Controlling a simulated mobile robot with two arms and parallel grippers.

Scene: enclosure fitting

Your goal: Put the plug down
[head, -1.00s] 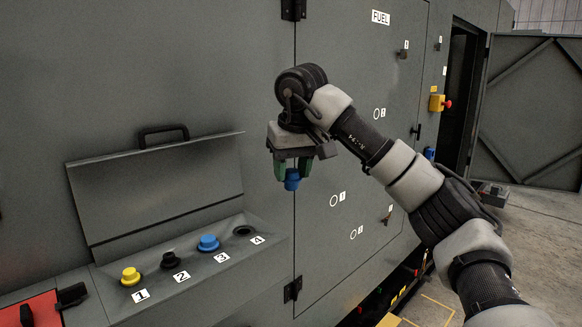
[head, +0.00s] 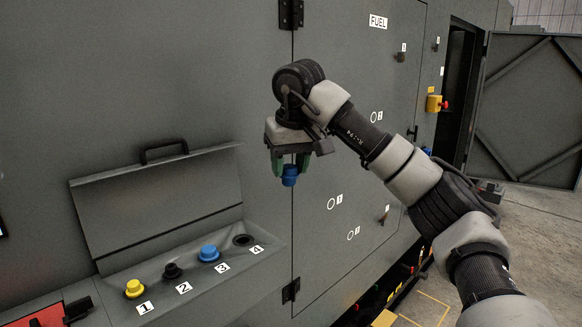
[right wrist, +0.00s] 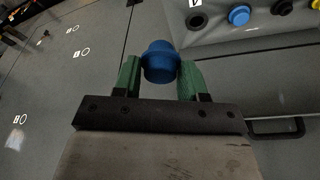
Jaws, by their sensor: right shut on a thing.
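My right gripper (head: 289,166) is shut on a blue plug (head: 289,177), which hangs below its green fingers. In the right wrist view the plug (right wrist: 161,62) sits between the two fingertips of the gripper (right wrist: 161,72). The plug is in the air in front of the grey enclosure wall, to the right of the open panel (head: 175,262). In that panel, socket 1 holds a yellow plug (head: 134,288), socket 2 a black one (head: 173,271) and socket 3 a blue one (head: 208,253). Socket 4 (head: 243,240) is an empty dark hole. My left gripper is out of view.
The panel's raised lid (head: 160,200) with a black handle stands behind the sockets. A red panel (head: 45,318) is at the lower left. A door marked FUEL (head: 350,100) is behind my right arm. An open enclosure door (head: 527,108) stands at the far right.

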